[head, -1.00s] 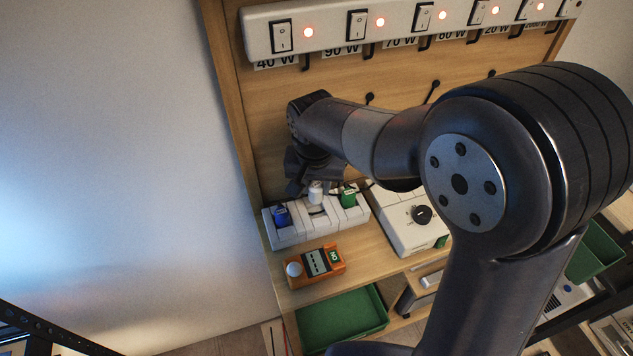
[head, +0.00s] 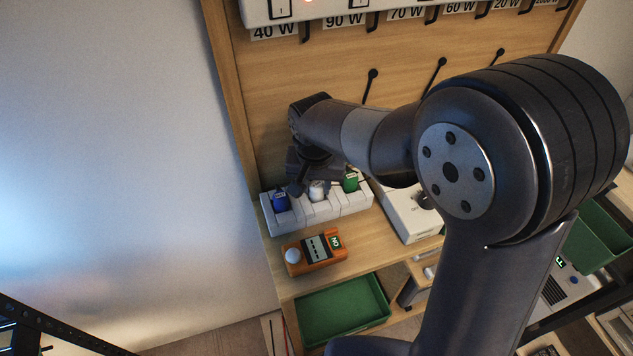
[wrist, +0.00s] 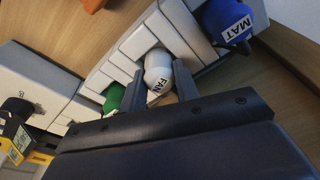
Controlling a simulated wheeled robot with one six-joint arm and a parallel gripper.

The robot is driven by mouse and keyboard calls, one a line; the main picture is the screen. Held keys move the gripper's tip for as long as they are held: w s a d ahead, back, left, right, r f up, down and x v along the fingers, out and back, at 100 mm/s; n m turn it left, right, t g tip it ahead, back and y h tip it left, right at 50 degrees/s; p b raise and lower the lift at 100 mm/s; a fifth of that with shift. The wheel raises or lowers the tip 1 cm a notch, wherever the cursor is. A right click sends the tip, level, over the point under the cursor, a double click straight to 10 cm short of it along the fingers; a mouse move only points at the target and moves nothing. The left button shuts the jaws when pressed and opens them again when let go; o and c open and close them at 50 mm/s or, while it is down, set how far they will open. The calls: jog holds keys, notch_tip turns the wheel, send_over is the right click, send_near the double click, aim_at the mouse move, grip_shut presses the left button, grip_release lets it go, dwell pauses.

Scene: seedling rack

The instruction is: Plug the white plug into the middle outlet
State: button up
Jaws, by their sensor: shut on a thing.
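The white power strip (head: 327,207) lies on the wooden shelf by the back board. A blue plug (head: 279,201) sits in its left part and a green plug (head: 350,182) in its right part. The white plug (head: 317,191) is at the middle outlet between them, about level with its neighbours. In the wrist view the white plug (wrist: 158,72) is labelled FAN. My gripper (wrist: 158,82) is shut on it, one finger on each side. The blue plug (wrist: 226,22) there is labelled MAT; the green plug (wrist: 113,97) is partly hidden. The white plug's contact with the outlet is hidden.
An orange meter (head: 313,252) with a small display lies in front of the strip. A white box with a dark knob (head: 410,212) stands to its right, partly behind my arm. A green tray (head: 343,308) sits lower. Black hooks hang on the board above.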

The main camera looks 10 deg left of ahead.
jog(key=o, duration=1.1)
jog(key=shift+c, duration=0.2)
notch_tip(320, 180, up, 11)
jog(key=s, duration=0.1)
jog(key=shift+s+b, duration=0.3)
jog(key=shift+b, duration=0.1)
jog(key=shift+d+f, duration=0.1)
jog(key=shift+f, duration=0.1)
jog(key=f, duration=0.3)
jog(key=w+f, duration=0.1)
jog(key=f, duration=0.3)
jog(key=f+p, duration=0.1)
jog(key=f, duration=0.3)
jog(key=shift+w, duration=0.3)
notch_tip(320, 180, up, 3)
jog(key=shift+r+p, duration=0.1)
jog(key=shift+p, duration=0.85)
jog(key=shift+r+p, duration=0.5)
jog(key=shift+r, duration=0.2)
